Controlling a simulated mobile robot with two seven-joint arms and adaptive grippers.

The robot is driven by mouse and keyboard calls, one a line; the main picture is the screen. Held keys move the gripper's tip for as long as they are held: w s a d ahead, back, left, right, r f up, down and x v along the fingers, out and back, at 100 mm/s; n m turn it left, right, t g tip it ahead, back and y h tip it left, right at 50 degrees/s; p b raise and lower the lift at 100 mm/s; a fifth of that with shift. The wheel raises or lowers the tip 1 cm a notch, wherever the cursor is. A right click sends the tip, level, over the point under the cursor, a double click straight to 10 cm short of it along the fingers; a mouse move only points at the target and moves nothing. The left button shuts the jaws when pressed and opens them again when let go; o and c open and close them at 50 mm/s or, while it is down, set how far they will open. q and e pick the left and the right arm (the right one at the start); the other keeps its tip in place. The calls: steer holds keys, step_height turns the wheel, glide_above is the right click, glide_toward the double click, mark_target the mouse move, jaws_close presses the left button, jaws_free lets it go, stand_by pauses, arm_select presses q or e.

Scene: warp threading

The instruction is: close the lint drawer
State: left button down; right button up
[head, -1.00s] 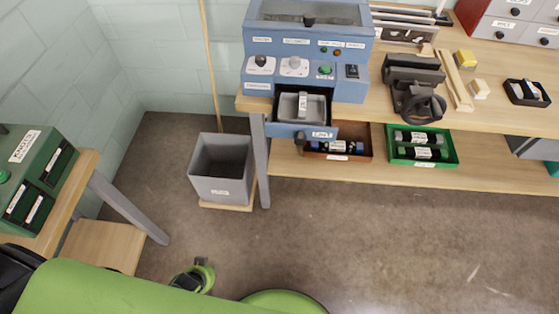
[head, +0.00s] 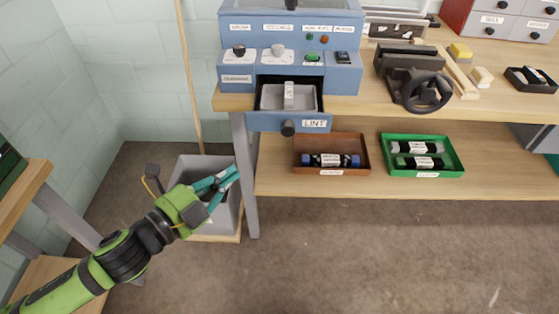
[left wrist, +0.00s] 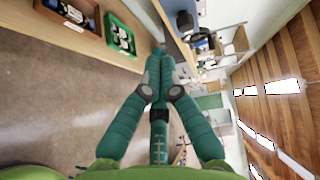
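The lint drawer (head: 313,123) is the blue drawer low in the front of the blue machine (head: 345,79). It is pulled out, with a dark round knob (head: 288,128) and a LINT label on its face. A grey tray (head: 307,100) shows inside it. My left gripper (head: 234,172) is in front of the grey bin, to the left of and below the drawer, apart from it. In the left wrist view its teal fingers (left wrist: 159,62) come together at the tips, with nothing seen between them. My right gripper is not in view.
The grey bin (head: 183,173) stands left of the table leg (head: 246,180). A brown tray (head: 300,154) and a green tray (head: 455,158) sit on the lower shelf. A black vise-like tool with a handwheel (head: 427,92) stands on the bench. The floor in front is clear.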

arm_select(q)
steer(key=s+d+r+m+h+b, duration=0.1)
steer(key=s+d+r+m+h, duration=0.1)
steer(key=s+d+r+m, duration=0.15)
steer(key=w+a+p+x, duration=0.1)
steer(key=p+x, duration=0.1)
steer(key=x, duration=1)
steer(key=shift+w+a+f+n+g, duration=0.2)
steer(key=shift+f+n+g, duration=0.2)
steer(key=shift+f, duration=0.1)
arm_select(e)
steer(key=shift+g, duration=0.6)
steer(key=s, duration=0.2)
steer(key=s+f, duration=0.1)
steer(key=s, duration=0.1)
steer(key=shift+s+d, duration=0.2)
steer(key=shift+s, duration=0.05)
